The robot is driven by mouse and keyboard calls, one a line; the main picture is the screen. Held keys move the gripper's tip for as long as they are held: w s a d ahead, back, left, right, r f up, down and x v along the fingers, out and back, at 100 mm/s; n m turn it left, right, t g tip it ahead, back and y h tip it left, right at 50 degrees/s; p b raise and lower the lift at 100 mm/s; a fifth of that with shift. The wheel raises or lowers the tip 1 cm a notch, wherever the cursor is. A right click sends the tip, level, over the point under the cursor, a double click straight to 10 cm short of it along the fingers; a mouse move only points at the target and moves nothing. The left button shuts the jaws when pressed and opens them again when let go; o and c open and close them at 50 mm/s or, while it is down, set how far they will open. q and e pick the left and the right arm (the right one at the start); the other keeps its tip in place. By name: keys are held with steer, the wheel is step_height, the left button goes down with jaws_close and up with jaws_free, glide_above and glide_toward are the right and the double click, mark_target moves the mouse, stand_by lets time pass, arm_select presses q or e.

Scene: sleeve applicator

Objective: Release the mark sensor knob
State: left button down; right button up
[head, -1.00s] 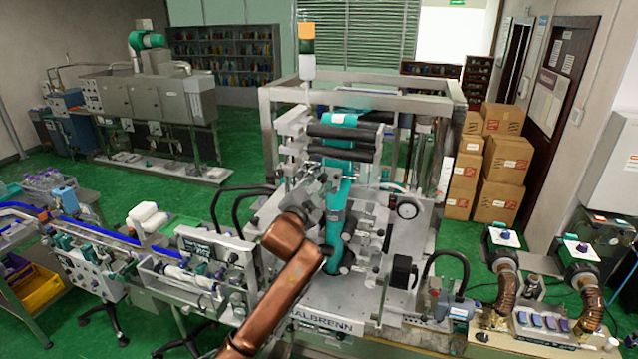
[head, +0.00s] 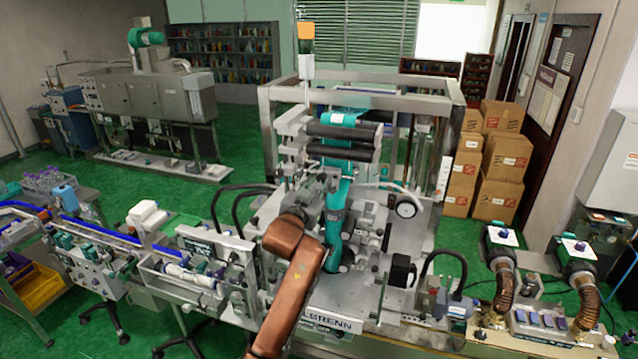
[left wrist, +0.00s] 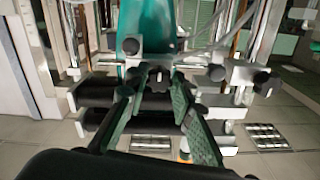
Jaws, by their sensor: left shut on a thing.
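The mark sensor knob, a small dark lobed knob (left wrist: 157,79), shows in the left wrist view between the fingertips of my left gripper (left wrist: 158,84). The fingers close in on it from both sides and are shut on it. In the head view my left gripper (head: 327,183) is at the upright part of the sleeve applicator, beside the teal film (head: 338,200). The knob is too small and covered to make out there. My right gripper does not show in either view.
Dark rollers (head: 345,131) sit above the gripper, and a grey metal frame (head: 362,92) stands around the machine. A conveyor (head: 110,240) runs in from the left. Cardboard boxes (head: 500,165) are stacked behind at right.

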arm_select(q)
steer(key=shift+r, duration=0.1)
stand_by(0.3)
steer(key=c, duration=1.7)
jaws_free()
steer(key=shift+o, duration=0.2)
steer(key=shift+s, duration=0.15)
steer(key=v, duration=1.1)
steer(key=shift+s, duration=0.3)
steer(key=shift+a, duration=0.1)
